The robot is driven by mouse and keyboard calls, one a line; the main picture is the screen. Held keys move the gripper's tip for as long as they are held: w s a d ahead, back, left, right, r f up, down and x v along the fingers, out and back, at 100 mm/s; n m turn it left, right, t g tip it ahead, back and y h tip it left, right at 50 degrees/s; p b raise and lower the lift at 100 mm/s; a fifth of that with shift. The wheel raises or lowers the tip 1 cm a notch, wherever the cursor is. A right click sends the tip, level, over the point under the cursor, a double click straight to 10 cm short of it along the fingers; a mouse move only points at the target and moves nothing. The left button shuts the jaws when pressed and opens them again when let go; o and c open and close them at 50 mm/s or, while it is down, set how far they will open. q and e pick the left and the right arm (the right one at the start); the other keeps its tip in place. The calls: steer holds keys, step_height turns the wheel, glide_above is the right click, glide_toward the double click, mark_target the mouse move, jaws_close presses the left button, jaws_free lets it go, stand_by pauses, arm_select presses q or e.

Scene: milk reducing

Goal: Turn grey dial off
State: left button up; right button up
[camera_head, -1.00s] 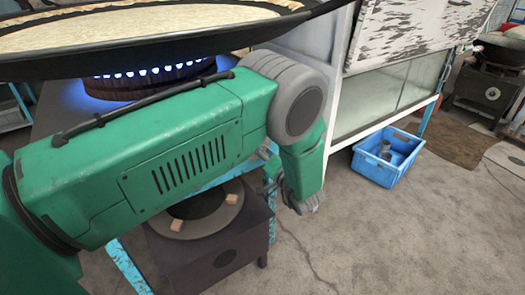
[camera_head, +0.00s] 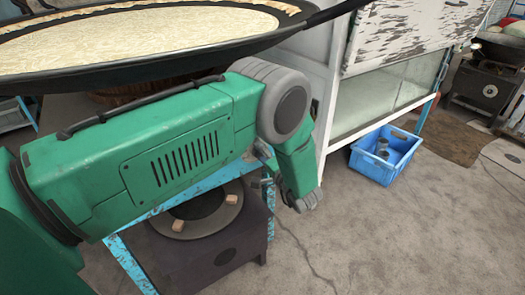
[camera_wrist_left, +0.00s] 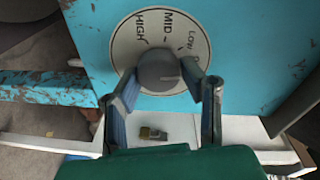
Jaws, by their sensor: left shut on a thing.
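The grey dial (camera_wrist_left: 160,68) sits on a round plate marked HIGH, MID and LOW (camera_wrist_left: 130,42), set on a worn blue panel, in the left wrist view. My left gripper (camera_wrist_left: 162,78) is shut on the dial, with one finger on each side. The dial's pointer is not clear. The burner (camera_head: 110,98) under the large pan shows no flame. My right gripper is not in view.
A large black pan (camera_head: 235,42) with pale liquid is above my left arm. A dark lower stove (camera_head: 235,255) stands below it. A blue crate (camera_head: 372,168) is on the open concrete floor at right, beside a white glass-sided cabinet (camera_head: 350,112).

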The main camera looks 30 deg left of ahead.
arm_select(q)
steer(key=shift+a+f+m, duration=0.1)
steer(key=shift+a+m, duration=0.15)
steer(key=shift+m, duration=0.25)
steer(key=o, duration=1)
steer(key=shift+s, duration=0.1)
steer(key=shift+o, duration=0.7)
steer(key=shift+a+f, duration=0.1)
steer(key=shift+f, duration=0.05)
steer(key=shift+d, duration=0.35)
steer(key=v, duration=1.1)
